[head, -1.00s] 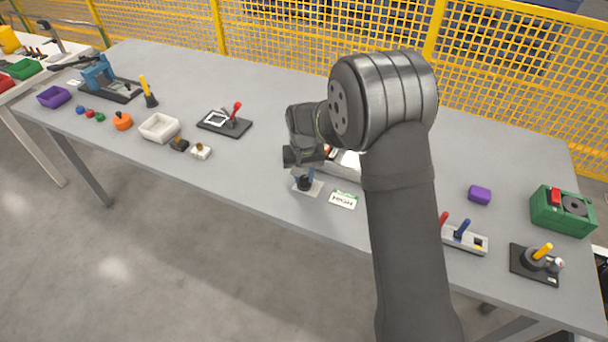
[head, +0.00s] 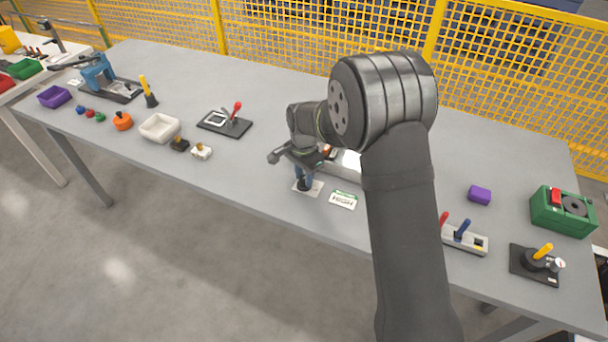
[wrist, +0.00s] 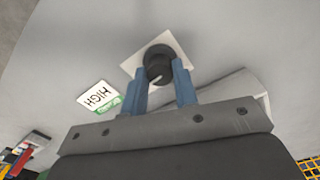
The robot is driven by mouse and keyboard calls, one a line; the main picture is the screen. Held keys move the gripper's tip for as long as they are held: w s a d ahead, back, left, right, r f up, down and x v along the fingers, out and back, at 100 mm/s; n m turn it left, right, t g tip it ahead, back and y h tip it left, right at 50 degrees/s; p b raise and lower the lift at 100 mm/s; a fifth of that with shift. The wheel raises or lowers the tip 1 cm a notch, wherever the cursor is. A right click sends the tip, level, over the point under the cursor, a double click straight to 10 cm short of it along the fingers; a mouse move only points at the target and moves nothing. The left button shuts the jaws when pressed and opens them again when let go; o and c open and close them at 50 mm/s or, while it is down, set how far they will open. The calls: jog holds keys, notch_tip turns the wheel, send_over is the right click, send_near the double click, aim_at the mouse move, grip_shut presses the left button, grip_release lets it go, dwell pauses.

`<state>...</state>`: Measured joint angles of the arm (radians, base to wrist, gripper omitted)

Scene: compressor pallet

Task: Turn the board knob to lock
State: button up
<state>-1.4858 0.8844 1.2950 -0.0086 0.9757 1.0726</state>
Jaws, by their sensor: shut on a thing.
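The board knob (wrist: 158,66) is a round black knob with a pale pointer line, standing on a small white square plate (wrist: 135,63). In the head view the plate (head: 315,189) lies near the table's front edge, with the dark knob (head: 304,186) on it partly hidden. My gripper (wrist: 164,78) points down at the knob. Its two blue fingers are shut on the knob's sides, one on each side. A white label reading HIGH (head: 343,199) with a green strip lies just right of the plate.
A light-coloured block or panel (head: 345,165) stands behind the knob, partly hidden by my arm. A black base with a red lever (head: 225,123) and a white tray (head: 159,128) lie to the left. A panel with red and blue levers (head: 465,238) lies to the right.

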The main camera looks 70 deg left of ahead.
aim_at(303, 177)
jog(key=shift+m, duration=0.6)
jog(key=o, duration=1)
jog(key=shift+r, duration=0.15)
notch_tip(303, 177, up, 17)
jog(key=shift+a+r, duration=0.1)
jog(key=shift+a, duration=0.05)
notch_tip(303, 177, down, 18)
jog(key=shift+r, duration=0.25)
